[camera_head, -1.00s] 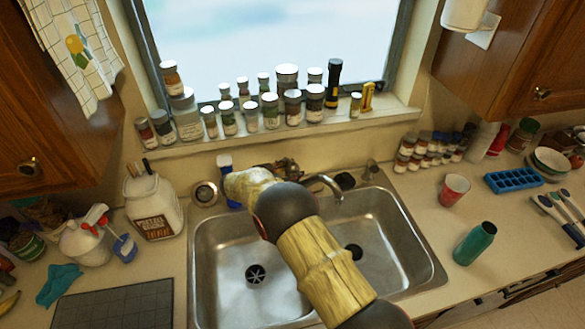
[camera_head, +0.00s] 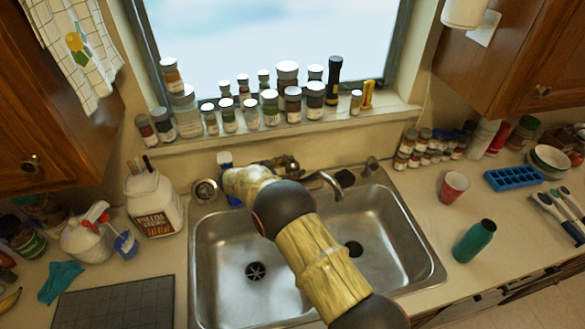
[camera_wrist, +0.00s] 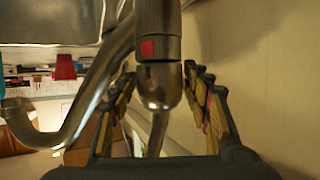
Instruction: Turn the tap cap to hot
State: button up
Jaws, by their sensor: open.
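The tap cap (camera_wrist: 158,88) is a metal cylinder with a rounded end and a red square mark, at the centre of the wrist view. My gripper (camera_wrist: 160,80) is open, with one finger on each side of the cap. Gaps show between the fingers and the cap. The curved tap spout (camera_wrist: 84,105) runs to the left of it. In the head view the spout (camera_head: 328,183) arcs over the sink, while my arm mostly hides the gripper and the cap.
The double metal sink (camera_head: 225,290) lies below my arm. Several spice jars (camera_head: 270,108) line the window sill behind. A red cup (camera_head: 453,187) and a green bottle (camera_head: 474,241) stand on the right counter.

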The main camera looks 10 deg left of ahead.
jog(key=v, duration=1.2)
jog(key=shift+f, duration=0.1)
